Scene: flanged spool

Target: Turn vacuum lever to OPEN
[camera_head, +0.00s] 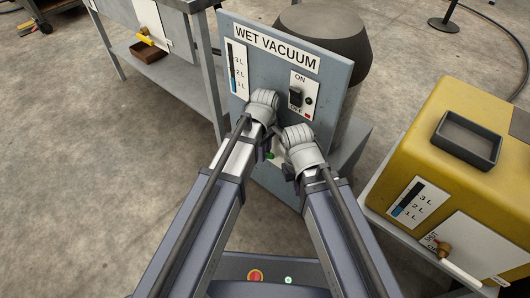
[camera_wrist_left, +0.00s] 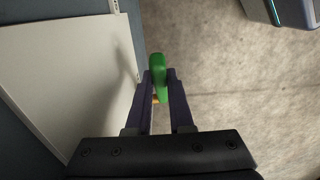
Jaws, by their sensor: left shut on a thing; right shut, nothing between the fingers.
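The wet vacuum's blue-grey panel (camera_head: 262,62) stands upright ahead of me, with a "WET VACUUM" label on top. A green lever handle (camera_wrist_left: 158,68) is between the fingers of my left gripper (camera_wrist_left: 160,88), which is shut on it beside a white plate (camera_wrist_left: 65,70). In the head view my left gripper (camera_head: 263,108) is in front of the panel, and a bit of the green lever (camera_head: 269,155) shows below it. The lever's pivot and any OPEN mark are hidden. My right gripper (camera_head: 298,142) is shut and empty, lower and to the right, close to the panel.
An ON/OFF switch (camera_head: 296,96) and a level gauge (camera_head: 238,70) are on the panel. A dark drum (camera_head: 325,38) stands behind it. A yellow tank (camera_head: 470,130) with its own valve (camera_head: 443,249) stands at right. A grey workbench (camera_head: 180,85) is at upper left. Floor at left is clear.

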